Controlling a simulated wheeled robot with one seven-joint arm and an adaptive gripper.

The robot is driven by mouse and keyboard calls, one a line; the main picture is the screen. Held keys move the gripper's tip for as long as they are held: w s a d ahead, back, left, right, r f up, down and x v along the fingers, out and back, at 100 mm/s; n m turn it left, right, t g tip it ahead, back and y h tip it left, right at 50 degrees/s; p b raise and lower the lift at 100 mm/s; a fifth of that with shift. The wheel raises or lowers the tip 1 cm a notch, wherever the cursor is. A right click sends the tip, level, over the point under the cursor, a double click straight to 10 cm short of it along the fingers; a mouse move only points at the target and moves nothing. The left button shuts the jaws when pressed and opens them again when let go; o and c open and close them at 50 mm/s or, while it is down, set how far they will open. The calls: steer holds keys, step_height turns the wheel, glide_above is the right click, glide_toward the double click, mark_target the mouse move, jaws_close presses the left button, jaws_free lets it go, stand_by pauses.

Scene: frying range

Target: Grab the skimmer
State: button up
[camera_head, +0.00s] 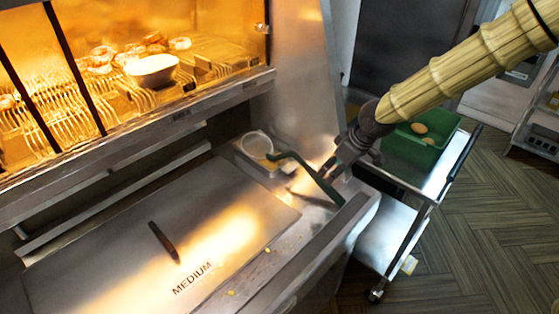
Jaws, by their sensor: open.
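The skimmer appears as a long dark green handle (312,180) lying slantwise at the right end of the steel counter, past the flat plate. A round pale piece (257,143) sits by its upper left end, in or over a small steel pan; I cannot tell whether it is the skimmer's head. My gripper (322,178) reaches in from the upper right, pointing down and left. It is open, with its fingers close to the handle. I cannot tell whether they touch it or straddle it.
A large steel plate marked MEDIUM (100,270) with a dark grip covers the counter at left. A lit cabinet (190,105) with food and a white bowl (152,71) stands behind. A steel cart (455,155) with a green bin (410,150) is at right.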

mark_target(322, 180)
steer(key=x, duration=0.3)
steer(key=shift+d, duration=0.1)
steer(key=shift+a+p+x, duration=0.15)
steer(key=shift+p+x, duration=0.5)
steer(key=shift+x, duration=0.45)
steer(key=shift+a+p+x, duration=0.2)
steer(key=shift+p+x, duration=0.4)
steer(key=shift+x, duration=0.55)
steer(key=shift+w+a+f, duration=0.15)
steer(key=shift+w+f, duration=0.2)
steer(key=shift+f, duration=0.15)
steer(key=shift+c, duration=0.4)
jaws_close()
steer(key=shift+r, duration=0.1)
